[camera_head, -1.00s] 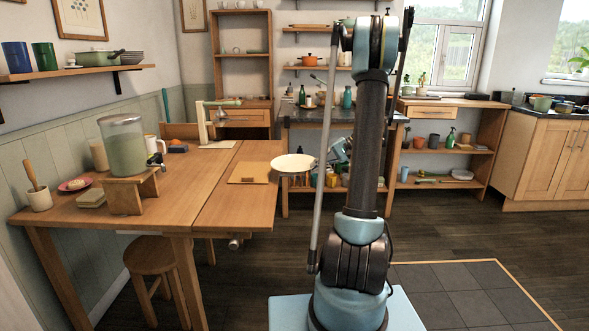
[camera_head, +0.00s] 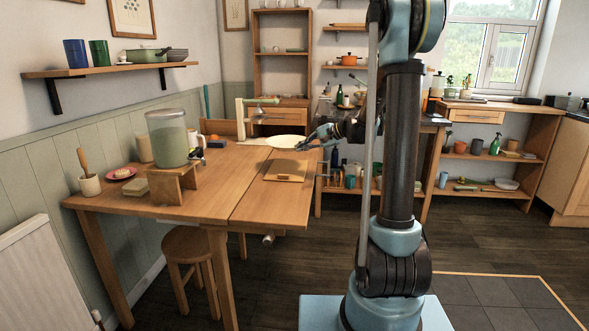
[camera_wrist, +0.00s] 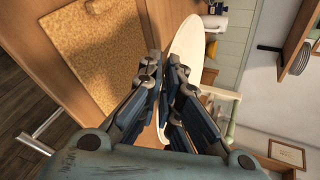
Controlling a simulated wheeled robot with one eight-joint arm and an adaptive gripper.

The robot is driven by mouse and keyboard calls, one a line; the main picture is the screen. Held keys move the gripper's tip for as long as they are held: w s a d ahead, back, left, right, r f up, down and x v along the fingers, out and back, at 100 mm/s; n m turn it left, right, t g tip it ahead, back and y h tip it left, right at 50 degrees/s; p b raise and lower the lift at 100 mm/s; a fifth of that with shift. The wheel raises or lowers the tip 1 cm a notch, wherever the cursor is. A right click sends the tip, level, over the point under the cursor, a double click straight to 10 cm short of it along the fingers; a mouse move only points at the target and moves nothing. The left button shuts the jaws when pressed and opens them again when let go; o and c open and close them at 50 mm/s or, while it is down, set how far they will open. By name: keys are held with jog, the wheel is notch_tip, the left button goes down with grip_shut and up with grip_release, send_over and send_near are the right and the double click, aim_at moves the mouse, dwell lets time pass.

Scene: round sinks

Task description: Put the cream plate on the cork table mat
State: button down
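The cream plate (camera_head: 285,141) is in the air above the wooden table, just behind and above the cork table mat (camera_head: 286,171) in the head view. My gripper (camera_head: 306,145) comes from the right and is shut on the plate's rim. In the wrist view the plate (camera_wrist: 186,42) is seen nearly edge-on between the fingers (camera_wrist: 165,82). The cork mat (camera_wrist: 88,62) lies flat on the table at the left of that view, apart from the plate. The mat is bare, with some shadow on it.
A glass dispenser (camera_head: 166,136) on a wooden stand (camera_head: 172,183) stands left of the mat. A lamp-like stand (camera_head: 241,118) is at the table's back. A pink plate (camera_head: 122,173) and a utensil mug (camera_head: 90,184) are at the far left. The front right tabletop (camera_head: 262,206) is clear.

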aim_at(303, 175)
notch_tip(303, 175, down, 9)
jog(key=shift+f, duration=0.15)
jog(key=c, duration=2.3)
grip_release()
jog(key=shift+o, duration=1.1)
jog(key=shift+d, duration=0.1)
jog(key=v, duration=1.1)
jog(key=s+d+n+g+h, duration=0.2)
jog(key=s+n+h, duration=0.3)
jog(key=s, duration=1.8)
jog(key=s+d+f+n+h, duration=0.1)
jog(key=s+d+f+h, duration=0.2)
jog(key=s, duration=0.5)
jog(key=s+d+f+n+h, duration=0.1)
jog(key=s+d+f+h, duration=0.2)
jog(key=s+d+f, duration=0.2)
jog(key=s, duration=0.3)
jog(key=shift+s+d+f, duration=0.15)
jog(key=shift+s+d, duration=0.05)
jog(key=shift+s, duration=0.1)
